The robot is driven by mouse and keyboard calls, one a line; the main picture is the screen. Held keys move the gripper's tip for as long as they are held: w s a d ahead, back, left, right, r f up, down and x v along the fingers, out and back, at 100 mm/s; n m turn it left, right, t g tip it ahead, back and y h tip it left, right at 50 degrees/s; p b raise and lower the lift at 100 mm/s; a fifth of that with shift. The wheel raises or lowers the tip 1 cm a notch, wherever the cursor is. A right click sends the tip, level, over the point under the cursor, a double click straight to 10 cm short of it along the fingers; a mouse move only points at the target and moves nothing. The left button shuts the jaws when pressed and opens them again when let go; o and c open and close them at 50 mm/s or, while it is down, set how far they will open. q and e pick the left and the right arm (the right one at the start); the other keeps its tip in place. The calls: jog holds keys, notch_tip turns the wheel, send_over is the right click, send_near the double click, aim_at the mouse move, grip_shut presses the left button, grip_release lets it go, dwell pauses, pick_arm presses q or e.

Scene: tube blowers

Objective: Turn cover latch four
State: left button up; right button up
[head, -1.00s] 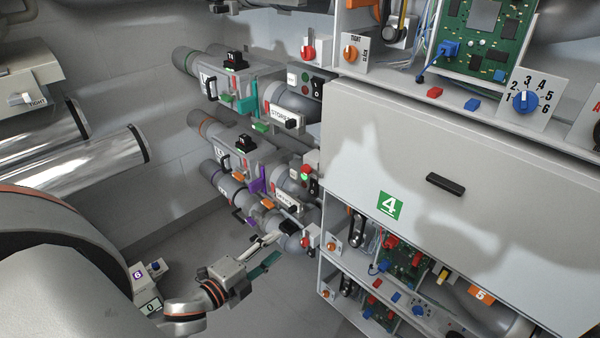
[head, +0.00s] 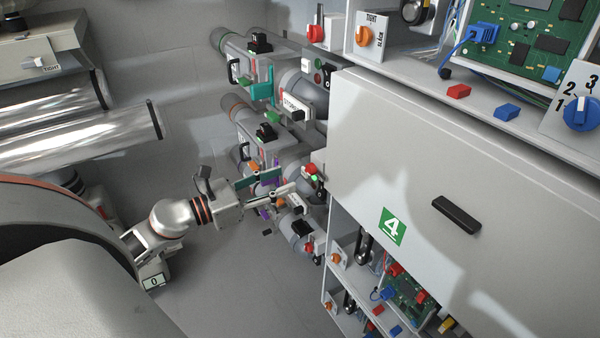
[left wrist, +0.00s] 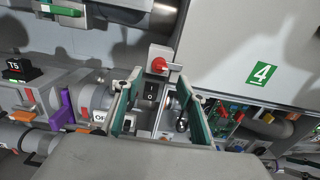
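Cover four is the pale panel (head: 400,150) with a green "4" label and a black handle; its corner also shows in the left wrist view (left wrist: 250,40). I cannot tell for sure which part is its latch. A red knob (left wrist: 159,64) on a pale plate sits beside the cover's lower left edge. An orange knob marked TIGHT (head: 364,36) sits above the cover. My left gripper (head: 287,178) is open and empty, left of the cover's lower edge. In the left wrist view its fingers spread around the line to the red knob, without visible contact. My right gripper is out of view.
Grey blowers with pipes (head: 265,75) and colored clips crowd the space behind my left gripper. A black rocker switch (left wrist: 150,92) lies below the red knob. Open shelves with circuit boards (head: 410,290) are under the cover. The floor at lower middle is clear.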

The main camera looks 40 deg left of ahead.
aim_at(306, 171)
pick_arm(q)
jog(key=x, duration=0.2)
jog(key=p+x, duration=0.1)
jog(key=x, duration=0.2)
jog(key=shift+r, duration=0.2)
jog(key=shift+w+d+f, duration=0.2)
jog(key=shift+w+d, duration=0.05)
jog(key=shift+w, duration=0.3)
jog(key=c, duration=1.1)
